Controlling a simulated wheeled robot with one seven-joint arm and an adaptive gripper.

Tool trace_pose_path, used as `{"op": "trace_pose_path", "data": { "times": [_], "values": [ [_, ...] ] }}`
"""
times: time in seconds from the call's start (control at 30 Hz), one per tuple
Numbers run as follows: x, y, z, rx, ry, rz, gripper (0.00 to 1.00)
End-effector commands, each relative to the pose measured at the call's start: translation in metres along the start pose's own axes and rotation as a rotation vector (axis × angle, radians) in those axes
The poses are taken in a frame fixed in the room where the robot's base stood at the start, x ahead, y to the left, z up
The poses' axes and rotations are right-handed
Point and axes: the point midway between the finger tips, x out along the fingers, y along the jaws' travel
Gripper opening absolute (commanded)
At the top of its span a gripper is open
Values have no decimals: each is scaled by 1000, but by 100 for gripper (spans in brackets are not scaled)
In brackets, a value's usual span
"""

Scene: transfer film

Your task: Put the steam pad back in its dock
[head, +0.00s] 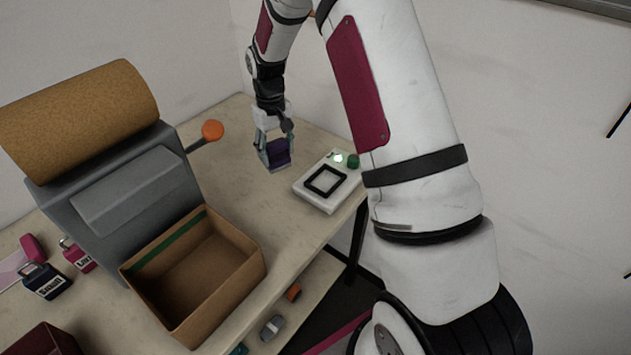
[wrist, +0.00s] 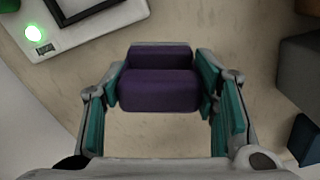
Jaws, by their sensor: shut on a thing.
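The steam pad is a purple block (head: 278,152) held between the fingers of my gripper (head: 275,158), above the table or close to it; the gap is hard to judge. In the wrist view the purple pad (wrist: 158,90) sits between the two teal-lined fingers of my gripper (wrist: 160,82), which touch its ends. The dock is a white box (head: 315,198) with a black square frame on top, a lit green light and a green knob. It stands to the right of my gripper in the head view. Its corner shows at top left in the wrist view (wrist: 70,35).
A grey machine (head: 110,205) with a cork-coloured roll (head: 85,115) and an orange-knobbed lever (head: 212,131) stands at left. An open cardboard box (head: 245,275) is in front of it. Padlocks (head: 45,283) lie at far left. Bare tabletop (head: 240,195) lies between the machine and the dock.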

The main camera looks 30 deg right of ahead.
Motion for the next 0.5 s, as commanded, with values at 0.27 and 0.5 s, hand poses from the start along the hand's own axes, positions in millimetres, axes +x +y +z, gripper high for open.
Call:
{"op": "trace_pose_path", "data": {
  "times": [0.27, 0.5],
  "values": [
    [1, -12, 92, -174, 4, 1, 15],
    [-1, -22, 162, -291, 5, 5, 15]
  ]
}}
